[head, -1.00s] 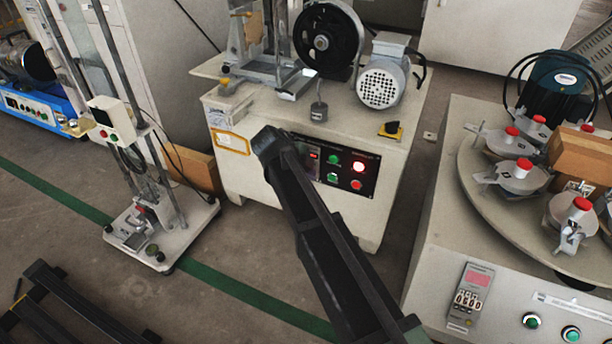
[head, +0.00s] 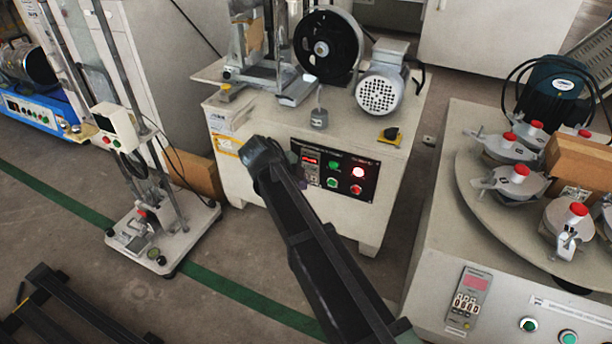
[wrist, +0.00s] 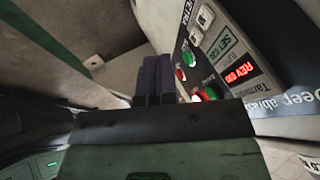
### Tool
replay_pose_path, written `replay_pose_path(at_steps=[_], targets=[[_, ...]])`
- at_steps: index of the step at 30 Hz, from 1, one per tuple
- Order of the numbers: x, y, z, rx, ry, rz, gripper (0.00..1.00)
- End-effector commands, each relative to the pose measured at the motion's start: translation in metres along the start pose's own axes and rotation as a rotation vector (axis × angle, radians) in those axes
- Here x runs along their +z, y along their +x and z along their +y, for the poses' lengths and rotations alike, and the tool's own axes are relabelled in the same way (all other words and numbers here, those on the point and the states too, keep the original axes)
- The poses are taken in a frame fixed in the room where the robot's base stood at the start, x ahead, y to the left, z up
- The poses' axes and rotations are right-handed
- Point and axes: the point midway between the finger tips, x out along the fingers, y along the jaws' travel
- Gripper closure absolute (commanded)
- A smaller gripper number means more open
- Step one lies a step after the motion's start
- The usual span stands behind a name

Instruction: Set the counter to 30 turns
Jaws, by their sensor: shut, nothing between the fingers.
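The counter (head: 310,160) is a small unit with a red display at the left of the black control panel (head: 349,189) on the middle machine. In the wrist view its display (wrist: 241,72) shows red lit characters that look like "REV" and digits. The fingers appear apart from the counter.
Green and red buttons (head: 358,172) sit right of the counter. A motor (head: 380,92) and black wheel (head: 328,46) stand on the machine's top. A right-hand machine has its own counter (head: 468,301). A stand (head: 160,235) is at left.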

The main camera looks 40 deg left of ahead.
Motion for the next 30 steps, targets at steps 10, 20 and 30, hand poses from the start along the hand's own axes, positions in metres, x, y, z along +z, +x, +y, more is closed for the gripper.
replay_pose_path(at_steps=[10, 20, 30], targets=[[-0.004, -0.079, -0.001, 0.002, -0.001, 0.000, 1.00], [-0.002, -0.083, 0.003, 0.003, 0.000, 0.000, 1.00], [-0.002, -0.083, 0.003, 0.003, 0.000, -0.001, 1.00]])
